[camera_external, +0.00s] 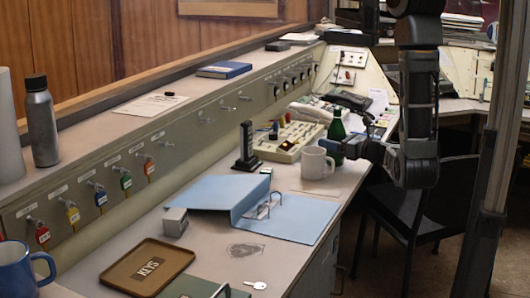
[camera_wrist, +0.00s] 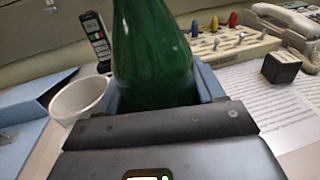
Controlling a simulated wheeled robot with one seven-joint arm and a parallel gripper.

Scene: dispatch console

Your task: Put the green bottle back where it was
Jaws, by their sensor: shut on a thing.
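The green bottle (camera_external: 337,127) stands about upright beyond the white mug in the external view. It fills the upper middle of the wrist view (camera_wrist: 150,45). My gripper (camera_external: 338,148) is shut on the bottle's body, with a finger on each side in the wrist view (camera_wrist: 160,92). The mug and gripper hide the bottle's lower part, so I cannot tell whether it touches the desk. The white mug (camera_external: 318,163) is close to the left of the gripper and also shows in the wrist view (camera_wrist: 72,101).
A cream switch panel (camera_external: 285,144) and a telephone (camera_external: 310,113) lie behind the bottle. A black handset (camera_external: 246,145) stands upright to the left. A blue open binder (camera_external: 300,218) lies in front. Printed paper (camera_wrist: 255,105) lies right of the gripper. A small dark cube (camera_wrist: 281,67) sits on it.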

